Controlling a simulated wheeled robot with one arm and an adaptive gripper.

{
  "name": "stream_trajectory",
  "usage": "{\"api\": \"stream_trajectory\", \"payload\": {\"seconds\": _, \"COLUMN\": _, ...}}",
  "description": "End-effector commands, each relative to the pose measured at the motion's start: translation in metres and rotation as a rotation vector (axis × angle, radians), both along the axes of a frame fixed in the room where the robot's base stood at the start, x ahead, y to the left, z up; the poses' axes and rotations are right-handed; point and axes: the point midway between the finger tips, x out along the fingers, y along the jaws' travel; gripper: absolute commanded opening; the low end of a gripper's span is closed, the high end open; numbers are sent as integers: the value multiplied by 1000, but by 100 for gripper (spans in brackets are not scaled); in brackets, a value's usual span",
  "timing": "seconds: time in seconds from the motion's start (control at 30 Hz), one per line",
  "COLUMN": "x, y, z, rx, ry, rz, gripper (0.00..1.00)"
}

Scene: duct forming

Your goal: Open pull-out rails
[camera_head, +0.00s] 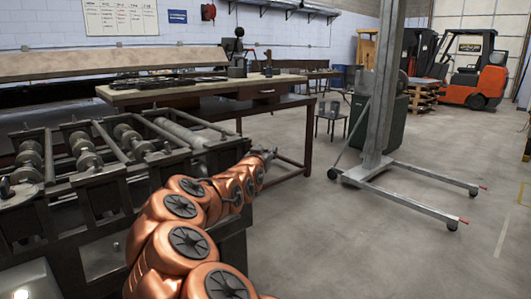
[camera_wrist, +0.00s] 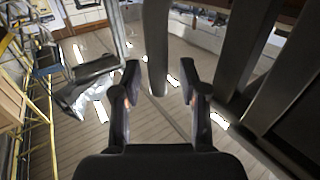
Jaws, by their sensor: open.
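The forming machine (camera_head: 95,205) with its row of rollers (camera_head: 85,155) fills the left of the head view. Metal bars (camera_head: 185,133) run across its top; I cannot tell which of them are the pull-out rails. My copper arm reaches along its right end, and my gripper (camera_head: 266,155) is small there, just beyond the machine's edge. In the wrist view my gripper (camera_wrist: 160,75) is open, its fingers wide apart. A dark rounded bar (camera_wrist: 155,45) shows between and ahead of the fingertips. Nothing is held; I cannot tell whether the fingers touch the bar.
A workbench (camera_head: 200,92) with tools stands behind the machine. A grey lift post with floor legs (camera_head: 400,180) stands to the right of my gripper. An orange forklift (camera_head: 480,82) is at the back right. The floor (camera_head: 370,255) at front right is clear.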

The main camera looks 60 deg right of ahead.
Motion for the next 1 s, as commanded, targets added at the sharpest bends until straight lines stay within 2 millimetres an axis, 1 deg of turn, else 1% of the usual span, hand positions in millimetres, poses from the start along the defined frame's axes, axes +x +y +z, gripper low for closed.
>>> {"api": "stream_trajectory", "payload": {"seconds": 0.17, "x": 0, "y": 0, "z": 0, "rx": 0, "ry": 0, "rz": -1, "gripper": 43}}
{"api": "stream_trajectory", "payload": {"seconds": 0.57, "x": 0, "y": 0, "z": 0, "rx": 0, "ry": 0, "rz": 0, "gripper": 1}}
{"api": "stream_trajectory", "payload": {"seconds": 0.6, "x": 0, "y": 0, "z": 0, "rx": 0, "ry": 0, "rz": 0, "gripper": 0}}
{"api": "stream_trajectory", "payload": {"seconds": 1.0, "x": 0, "y": 0, "z": 0, "rx": 0, "ry": 0, "rz": 0, "gripper": 0}}
